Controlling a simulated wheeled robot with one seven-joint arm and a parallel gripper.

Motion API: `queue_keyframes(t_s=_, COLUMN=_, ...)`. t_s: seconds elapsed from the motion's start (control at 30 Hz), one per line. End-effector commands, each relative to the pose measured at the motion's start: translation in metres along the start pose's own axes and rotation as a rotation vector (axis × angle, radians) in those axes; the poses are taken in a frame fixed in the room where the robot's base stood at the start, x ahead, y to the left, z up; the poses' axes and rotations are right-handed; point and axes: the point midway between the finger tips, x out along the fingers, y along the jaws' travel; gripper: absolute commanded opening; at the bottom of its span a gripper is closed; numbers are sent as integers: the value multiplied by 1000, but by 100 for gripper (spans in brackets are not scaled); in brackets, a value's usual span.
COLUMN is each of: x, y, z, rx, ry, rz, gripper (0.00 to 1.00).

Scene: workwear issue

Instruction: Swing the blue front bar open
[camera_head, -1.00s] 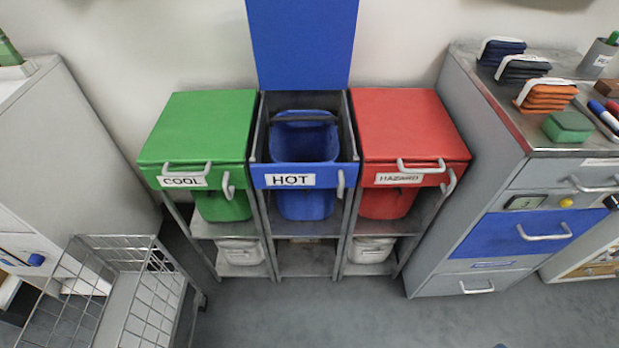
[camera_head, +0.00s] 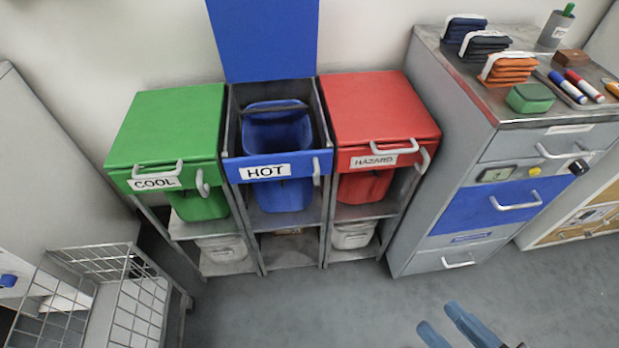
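The blue front bar (camera_head: 302,164) runs across the front of the middle stand, below its raised blue lid (camera_head: 265,40). It is closed, carries a white HOT label (camera_head: 265,171), and has a small upright grey handle (camera_head: 317,172) at its right end. Behind it a blue bin (camera_head: 277,130) with a dark handle sits in the stand. My gripper (camera_head: 439,315) shows at the bottom right edge as two blue-grey fingers with a gap between them. It looks open and empty, over the floor, well apart from the bar.
A green COOL stand (camera_head: 170,120) and a red HAZARD stand (camera_head: 375,105) flank the middle one closely, both lids shut. A grey drawer cabinet (camera_head: 440,125) stands right, a wire cart (camera_head: 140,310) at lower left. The floor (camera_head: 330,310) in front is clear.

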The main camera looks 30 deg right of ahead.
Motion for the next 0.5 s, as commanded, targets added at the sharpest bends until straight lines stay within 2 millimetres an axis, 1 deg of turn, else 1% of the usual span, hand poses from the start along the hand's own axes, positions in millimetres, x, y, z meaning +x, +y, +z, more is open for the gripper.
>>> queue_keyframes(t_s=0.03, x=18, y=0, z=13, rx=4, ry=23, rz=9, gripper=40)
queue_keyframes(t_s=0.17, x=63, y=3, z=40, rx=11, ry=67, rz=33, gripper=40)
queue_keyframes(t_s=0.2, x=78, y=4, z=47, rx=12, ry=81, rz=41, gripper=40)
queue_keyframes(t_s=0.27, x=100, y=5, z=56, rx=15, ry=100, rz=54, gripper=40)
queue_keyframes(t_s=0.3, x=116, y=6, z=62, rx=16, ry=112, rz=62, gripper=40)
queue_keyframes(t_s=0.37, x=140, y=8, z=70, rx=18, ry=129, rz=76, gripper=40)
queue_keyframes(t_s=0.4, x=156, y=9, z=74, rx=19, ry=140, rz=85, gripper=40)
queue_keyframes(t_s=0.47, x=182, y=11, z=79, rx=21, ry=156, rz=100, gripper=40)
queue_keyframes(t_s=0.5, x=199, y=13, z=81, rx=22, ry=167, rz=109, gripper=40)
